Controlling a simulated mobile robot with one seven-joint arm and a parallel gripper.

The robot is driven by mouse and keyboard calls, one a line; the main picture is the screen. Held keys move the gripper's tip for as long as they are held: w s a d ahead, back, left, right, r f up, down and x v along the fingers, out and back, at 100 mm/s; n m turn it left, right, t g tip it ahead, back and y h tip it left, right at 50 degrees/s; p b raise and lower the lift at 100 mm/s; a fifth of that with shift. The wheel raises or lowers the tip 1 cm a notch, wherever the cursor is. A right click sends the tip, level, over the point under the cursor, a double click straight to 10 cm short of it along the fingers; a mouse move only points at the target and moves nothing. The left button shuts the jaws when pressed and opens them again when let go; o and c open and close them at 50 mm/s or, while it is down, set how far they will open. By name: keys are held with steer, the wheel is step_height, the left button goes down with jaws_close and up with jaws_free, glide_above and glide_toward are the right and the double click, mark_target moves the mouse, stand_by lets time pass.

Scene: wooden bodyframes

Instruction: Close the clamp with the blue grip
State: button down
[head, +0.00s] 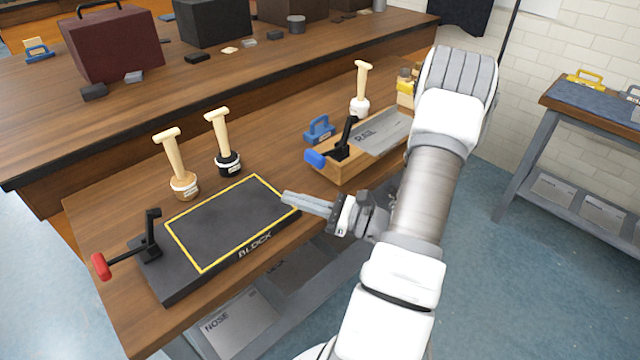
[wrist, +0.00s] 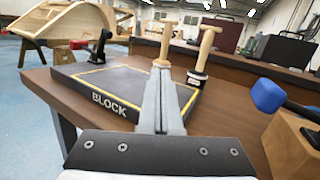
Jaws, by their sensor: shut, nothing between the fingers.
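The clamp with the blue grip (head: 316,158) stands on the left end of a wooden block fixture. Its black lever (head: 346,135) rises upright and the blue grip sticks out to the left. In the wrist view the blue grip (wrist: 268,95) is at the right edge, with most of the clamp cut off. My gripper (head: 285,198) is shut and empty, over the right edge of the black BLOCK fixture. It is apart from the blue grip, in front of it and to its left. In the wrist view my shut fingers (wrist: 160,105) point forward.
The black BLOCK fixture (head: 178,285) carries another clamp with a red grip (head: 101,266). Two wooden-handled tools (head: 175,160) (head: 222,140) stand behind it. A grey RAIL plate (head: 378,137) lies on the wooden fixture (head: 345,172). A blue-handled item (head: 319,130) sits behind the blue grip.

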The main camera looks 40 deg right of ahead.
mark_target(321, 192)
steer(key=s+d+f+m+t+h+b, duration=0.2)
steer(key=s+d+f+m+t+h, duration=0.25)
steer(key=d+f+m+h, duration=0.55)
steer(key=shift+n, duration=0.6)
steer(key=x, duration=0.6)
steer(key=r+x, duration=0.1)
steer(key=x, duration=0.2)
steer(key=shift+s+d+f+b, duration=0.1)
steer(key=shift+s+d+b, duration=0.05)
steer(key=shift+d+b, duration=0.15)
steer(key=r, duration=0.3)
steer(key=shift+w+d, duration=0.15)
steer(key=shift+w, duration=0.15)
steer(key=shift+d+r, duration=0.1)
steer(key=shift+r, duration=0.55)
steer(key=shift+r+m+p, duration=0.3)
steer(key=shift+p, duration=0.25)
